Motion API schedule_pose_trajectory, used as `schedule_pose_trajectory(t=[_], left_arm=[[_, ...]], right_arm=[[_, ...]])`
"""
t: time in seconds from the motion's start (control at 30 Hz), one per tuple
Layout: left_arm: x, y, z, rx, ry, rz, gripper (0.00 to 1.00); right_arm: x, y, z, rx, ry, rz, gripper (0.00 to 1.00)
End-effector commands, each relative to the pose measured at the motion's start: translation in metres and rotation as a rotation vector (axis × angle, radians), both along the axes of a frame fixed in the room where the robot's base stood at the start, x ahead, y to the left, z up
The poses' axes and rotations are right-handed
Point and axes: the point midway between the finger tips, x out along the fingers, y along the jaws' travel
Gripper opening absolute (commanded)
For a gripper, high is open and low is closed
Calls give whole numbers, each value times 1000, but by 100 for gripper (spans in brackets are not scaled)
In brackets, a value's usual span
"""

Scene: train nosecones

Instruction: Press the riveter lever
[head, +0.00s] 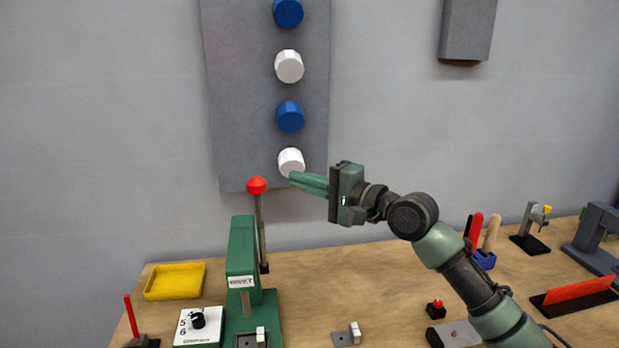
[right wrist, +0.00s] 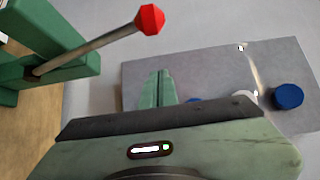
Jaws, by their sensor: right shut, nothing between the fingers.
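The green riveter (head: 241,262) stands on the workbench. Its lever (head: 261,230) is a metal rod pointing nearly straight up, with a red knob (head: 257,186) on top. In the right wrist view the red knob (right wrist: 150,19) and the rod (right wrist: 90,50) are at the upper left. My right gripper (head: 292,178) is shut and empty, to the right of the red knob and slightly above it, apart from the lever. In the right wrist view its shut fingers (right wrist: 158,85) point toward the wall panel. My left gripper is not in view.
A grey wall panel (head: 225,100) with blue and white knobs is behind. A yellow tray (head: 175,281) and a white dial box (head: 198,327) are left of the riveter. A red button (head: 436,308), tools in a blue holder (head: 485,260) and other fixtures are at right.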

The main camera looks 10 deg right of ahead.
Motion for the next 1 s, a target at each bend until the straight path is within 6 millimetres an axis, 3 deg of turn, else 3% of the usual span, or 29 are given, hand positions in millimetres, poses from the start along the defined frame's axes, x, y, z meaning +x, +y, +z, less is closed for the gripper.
schedule_pose_trajectory(t=[0.03,0.3,0.6,1.0], left_arm=[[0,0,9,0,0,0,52],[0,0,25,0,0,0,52],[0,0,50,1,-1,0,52],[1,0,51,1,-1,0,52]], right_arm=[[8,9,6,1,0,2,0],[41,41,4,1,1,1,0],[9,54,2,-2,-1,0,0],[4,56,0,-1,-1,-1,0]])
